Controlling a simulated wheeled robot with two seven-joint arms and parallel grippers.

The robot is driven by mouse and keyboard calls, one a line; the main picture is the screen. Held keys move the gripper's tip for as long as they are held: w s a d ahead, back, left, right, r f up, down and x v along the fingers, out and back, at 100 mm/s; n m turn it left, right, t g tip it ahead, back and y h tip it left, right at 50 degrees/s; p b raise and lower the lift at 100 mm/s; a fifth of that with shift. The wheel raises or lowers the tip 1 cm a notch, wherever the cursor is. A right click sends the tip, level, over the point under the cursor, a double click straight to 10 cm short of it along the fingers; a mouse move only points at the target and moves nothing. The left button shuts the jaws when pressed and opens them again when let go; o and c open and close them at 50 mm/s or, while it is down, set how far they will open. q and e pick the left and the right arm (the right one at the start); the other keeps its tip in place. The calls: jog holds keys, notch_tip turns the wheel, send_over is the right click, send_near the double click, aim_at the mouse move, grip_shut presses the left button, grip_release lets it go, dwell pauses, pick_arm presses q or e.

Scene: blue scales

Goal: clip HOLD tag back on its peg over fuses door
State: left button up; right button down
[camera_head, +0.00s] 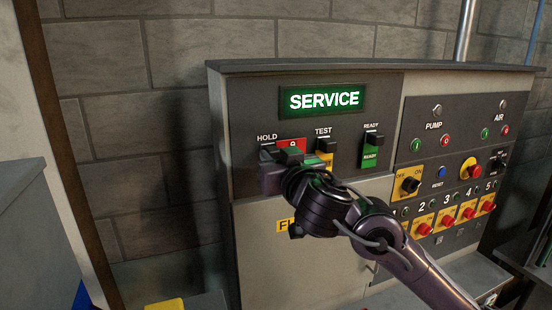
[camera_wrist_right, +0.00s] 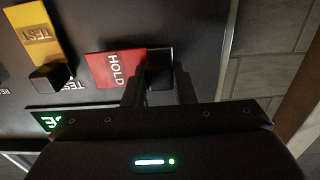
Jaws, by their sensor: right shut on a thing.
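The red HOLD tag (camera_wrist_right: 112,68) has a black clip end (camera_wrist_right: 160,56). My right gripper (camera_wrist_right: 159,80) is shut on that end, one finger on each side. The tag lies sideways, about square to the yellow TEST tag (camera_wrist_right: 36,32). In the head view the red tag (camera_head: 291,143) shows partly above my right gripper (camera_head: 280,160), under the HOLD label on the dark panel. The peg is hidden, and I cannot tell whether the clip touches it. The fuses door (camera_head: 262,274) is the grey door below, its yellow label partly covered by my arm. My left gripper is not in view.
The TEST tag and the green READY tag (camera_head: 370,153) hang on the panel to the right. A lit SERVICE sign (camera_head: 324,99) is above. Switches and buttons, such as the yellow ON/OFF switch (camera_head: 410,185), fill the right panel. A block wall is behind.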

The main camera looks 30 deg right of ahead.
jog(key=shift+w+d, duration=0.1)
jog(key=shift+w, duration=0.35)
jog(key=c, duration=1.1)
grip_release()
jog(key=shift+d+f, duration=0.1)
